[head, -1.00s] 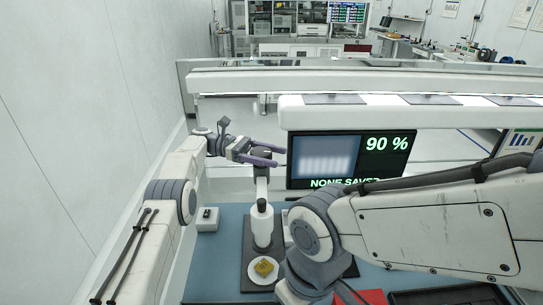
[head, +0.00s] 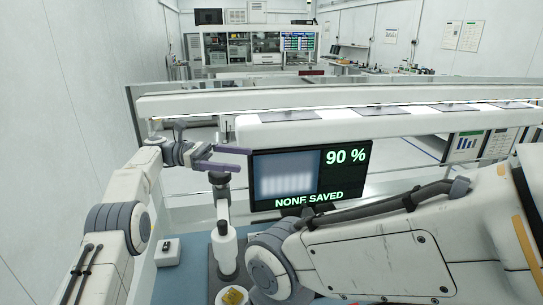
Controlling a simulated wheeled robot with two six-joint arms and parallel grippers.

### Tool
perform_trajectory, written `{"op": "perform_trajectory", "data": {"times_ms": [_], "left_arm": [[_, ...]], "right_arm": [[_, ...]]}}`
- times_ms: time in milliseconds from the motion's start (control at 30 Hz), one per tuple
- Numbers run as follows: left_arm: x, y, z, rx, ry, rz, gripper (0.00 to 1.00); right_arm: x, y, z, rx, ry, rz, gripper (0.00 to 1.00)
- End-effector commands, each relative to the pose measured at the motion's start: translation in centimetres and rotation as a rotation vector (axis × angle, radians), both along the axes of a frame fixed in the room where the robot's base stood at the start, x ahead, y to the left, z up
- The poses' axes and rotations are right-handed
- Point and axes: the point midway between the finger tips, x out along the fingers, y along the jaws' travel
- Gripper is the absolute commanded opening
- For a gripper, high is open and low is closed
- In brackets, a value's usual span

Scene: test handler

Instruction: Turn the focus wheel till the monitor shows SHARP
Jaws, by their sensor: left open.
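The monitor (head: 335,178) stands right of the left gripper. It reads "90 %" and "NONE SAVED" and shows a blurred pale picture of a row of bars. A microscope-like instrument with a white barrel (head: 225,247) and a dark upper part stands left of the monitor. I cannot make out the focus wheel; it may be hidden by the gripper. My left gripper (head: 244,160) is open, with its purple fingers at the top of the instrument, pointing right. I cannot tell if they touch it. My right arm crosses the lower right; its gripper is out of view.
A yellow piece (head: 233,297) lies below the barrel at the bottom edge. A small white box with a dark switch (head: 168,252) sits left of the instrument. A white rail (head: 400,125) runs behind the monitor. My right arm hides much of the bench.

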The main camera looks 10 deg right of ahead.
Motion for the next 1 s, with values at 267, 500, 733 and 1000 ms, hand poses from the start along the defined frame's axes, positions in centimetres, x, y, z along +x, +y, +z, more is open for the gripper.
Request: {"op": "perform_trajectory", "data": {"times_ms": [267, 500, 733, 1000], "left_arm": [[-2.5, -3.6, 2.2, -0.001, -0.004, -0.003, 1.00], [-4.6, -7.0, 4.9, 0.000, -0.002, -0.002, 1.00], [-5.4, -8.3, 5.9, 0.000, -0.001, 0.000, 1.00], [-5.5, -8.4, 6.0, 0.000, -0.001, 0.001, 1.00]], "right_arm": [[0.0, 0.0, -3.7, 0.000, 0.000, 0.001, 0.00], [0.0, 0.0, -4.6, 0.000, 0.000, 0.001, 0.00], [0.0, 0.0, -4.9, 0.000, 0.000, 0.001, 0.00], [0.0, 0.0, -4.8, 0.000, 0.000, 0.001, 0.00]]}}
